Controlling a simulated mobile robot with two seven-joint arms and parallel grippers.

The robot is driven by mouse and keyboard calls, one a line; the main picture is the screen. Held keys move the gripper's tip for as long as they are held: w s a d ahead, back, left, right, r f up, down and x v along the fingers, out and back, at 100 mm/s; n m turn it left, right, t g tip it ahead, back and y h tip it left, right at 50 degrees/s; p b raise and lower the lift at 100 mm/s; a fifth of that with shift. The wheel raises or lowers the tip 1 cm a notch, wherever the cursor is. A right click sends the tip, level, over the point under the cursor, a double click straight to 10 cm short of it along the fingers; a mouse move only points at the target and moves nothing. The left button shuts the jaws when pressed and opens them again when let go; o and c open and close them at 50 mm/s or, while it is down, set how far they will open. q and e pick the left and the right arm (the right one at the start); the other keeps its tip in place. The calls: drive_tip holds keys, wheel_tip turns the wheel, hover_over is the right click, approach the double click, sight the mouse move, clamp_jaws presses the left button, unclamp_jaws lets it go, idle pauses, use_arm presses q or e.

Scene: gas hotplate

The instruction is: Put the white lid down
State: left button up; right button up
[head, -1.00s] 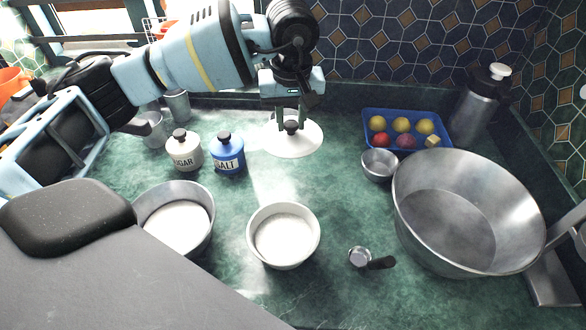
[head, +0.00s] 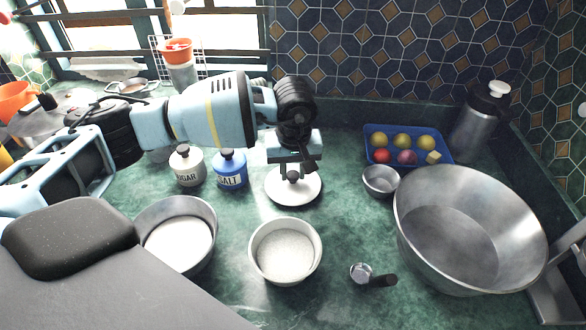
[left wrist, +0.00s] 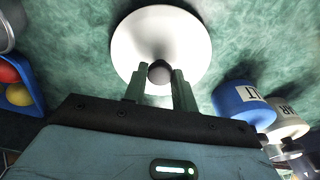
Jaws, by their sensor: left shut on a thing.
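The white lid (head: 293,195) is a round disc with a dark knob. It is low over the green counter, right of the blue salt jar and behind the white bowl (head: 257,262). I cannot tell if it touches the counter. My left gripper (head: 293,173) is above the lid, shut on its knob. In the left wrist view the lid (left wrist: 150,32) is beyond the two fingertips (left wrist: 160,80), which flank the knob. The white bowl is uncovered, with pale contents. My right gripper is not in view.
The salt jar (head: 230,172) and sugar jar (head: 187,168) stand left of the lid. A small metal bowl (head: 380,181), blue fruit tray (head: 447,160) and large pan (head: 465,240) are to the right. Clear counter lies between the lid and small bowl.

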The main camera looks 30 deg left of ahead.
sight(294, 187)
use_arm(q)
drive_tip(key=shift+f, duration=0.15)
drive_tip(key=o, duration=1)
drive_tip(key=shift+c, duration=0.2)
wheel_tip(294, 187, up, 12)
drive_tip(key=s, duration=0.1)
drive_tip(key=shift+d+r, duration=0.2)
drive_tip(key=shift+d, duration=0.25)
drive_tip(key=shift+s, duration=0.1)
